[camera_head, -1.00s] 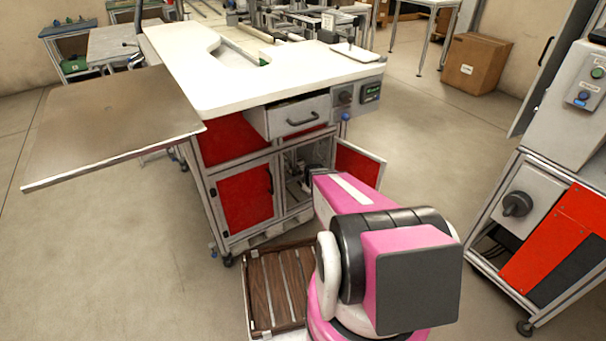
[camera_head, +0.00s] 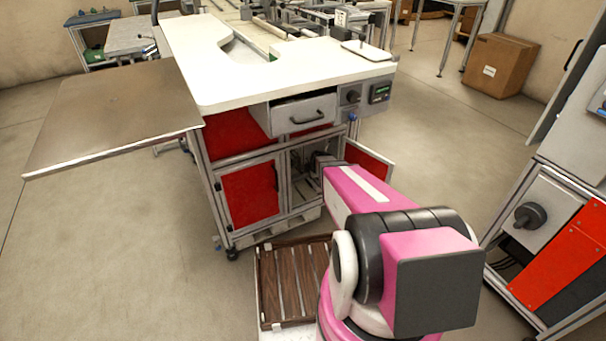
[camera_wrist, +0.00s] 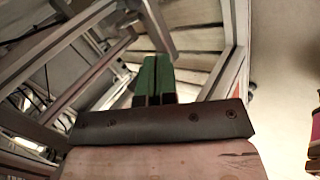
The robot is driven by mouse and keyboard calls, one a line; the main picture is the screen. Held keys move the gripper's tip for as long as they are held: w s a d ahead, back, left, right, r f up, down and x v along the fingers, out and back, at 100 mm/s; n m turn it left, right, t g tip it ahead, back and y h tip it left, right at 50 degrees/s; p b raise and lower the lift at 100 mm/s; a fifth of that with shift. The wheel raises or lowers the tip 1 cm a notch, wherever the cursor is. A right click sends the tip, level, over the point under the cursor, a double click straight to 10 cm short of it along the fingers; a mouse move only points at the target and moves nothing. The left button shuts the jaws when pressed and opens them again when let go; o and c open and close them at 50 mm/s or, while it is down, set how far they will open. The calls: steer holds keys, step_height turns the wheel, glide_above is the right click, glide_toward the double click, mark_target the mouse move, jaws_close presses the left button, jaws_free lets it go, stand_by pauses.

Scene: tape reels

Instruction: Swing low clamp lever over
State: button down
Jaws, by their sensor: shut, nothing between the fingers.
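The open cabinet compartment (camera_head: 303,198) is low in the white-topped workbench, with its red door (camera_head: 370,163) swung out to the right. Small metal and dark parts show inside, but I cannot pick out the clamp lever for certain. My pink arm reaches towards this opening and hides part of it; my gripper is hidden in the head view. In the wrist view my gripper (camera_wrist: 153,82) has its green fingers together, with nothing between them. Grey frame bars surround it there, and a grey bar (camera_wrist: 157,27) lies beyond the fingertips. I see no clear contact with the fingers.
A slightly open drawer (camera_head: 304,118) is above the compartment. A brown slatted crate (camera_head: 292,284) lies on the floor in front of the bench. A brown flap (camera_head: 115,118) juts out at left. A grey and red cabinet (camera_head: 553,235) stands at right. Floor at left is clear.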

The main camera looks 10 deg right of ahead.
mark_target(302, 173)
steer(key=w+a+f+n, duration=0.1)
steer(key=w+f, duration=0.2)
steer(key=w+f+n, duration=0.1)
steer(key=w+f, duration=0.3)
steer(key=w+a+f, duration=0.1)
steer(key=w+f, duration=0.2)
steer(key=w, duration=0.1)
steer(key=shift+w+a+f+n+t, duration=0.25)
steer(key=shift+a+f+n+t, duration=0.05)
steer(key=shift+n, duration=0.1)
steer(key=f, duration=0.2)
steer(key=shift+w+a+f, duration=0.1)
steer(key=shift+w+f, duration=0.2)
stand_by(0.3)
